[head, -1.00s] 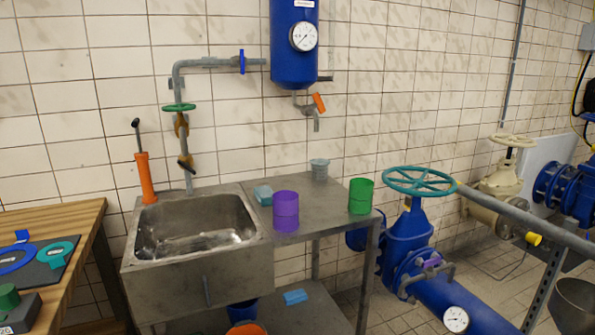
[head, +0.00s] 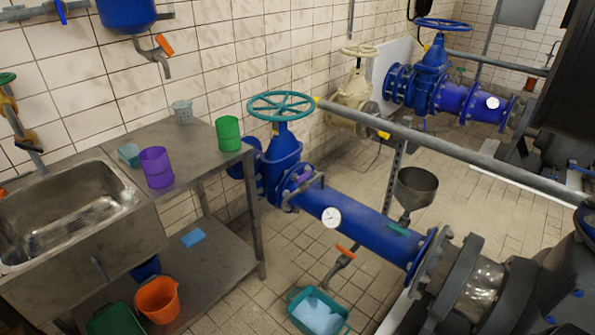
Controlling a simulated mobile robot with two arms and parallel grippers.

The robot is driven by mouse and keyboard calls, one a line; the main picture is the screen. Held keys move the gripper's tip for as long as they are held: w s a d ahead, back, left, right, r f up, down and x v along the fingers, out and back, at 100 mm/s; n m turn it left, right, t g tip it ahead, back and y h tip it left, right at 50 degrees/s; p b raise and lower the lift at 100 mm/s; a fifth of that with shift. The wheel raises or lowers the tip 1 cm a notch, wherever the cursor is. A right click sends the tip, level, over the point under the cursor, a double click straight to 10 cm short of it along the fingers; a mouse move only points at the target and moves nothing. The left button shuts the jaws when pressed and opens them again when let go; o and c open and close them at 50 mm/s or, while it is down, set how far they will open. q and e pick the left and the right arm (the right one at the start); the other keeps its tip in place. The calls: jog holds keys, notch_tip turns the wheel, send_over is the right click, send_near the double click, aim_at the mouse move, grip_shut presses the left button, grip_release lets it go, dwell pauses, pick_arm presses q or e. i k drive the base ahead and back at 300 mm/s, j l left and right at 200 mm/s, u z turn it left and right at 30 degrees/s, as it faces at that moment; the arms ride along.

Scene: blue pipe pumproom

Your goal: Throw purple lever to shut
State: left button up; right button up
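The purple lever (head: 303,182) is small in the head view. It sits on a thin grey bypass pipe at the side of the blue gate valve (head: 282,165), just below the valve's teal handwheel (head: 281,106). It is too small to tell its exact angle. The valve joins a blue pipe (head: 365,228) with a round white gauge (head: 331,217). Neither of my grippers is in view.
A steel sink table (head: 188,160) holding purple and green cups stands left of the valve. An orange-handled drain tap (head: 345,250) hangs under the pipe above a teal tub (head: 318,314). A grey rail (head: 450,147) crosses behind the pipe, beside a funnel (head: 415,186).

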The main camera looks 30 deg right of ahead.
aim_at(302, 178)
jog(key=i+l, duration=0.15)
jog(key=i, duration=0.35)
jog(key=i+l, duration=0.15)
jog(key=i, duration=0.4)
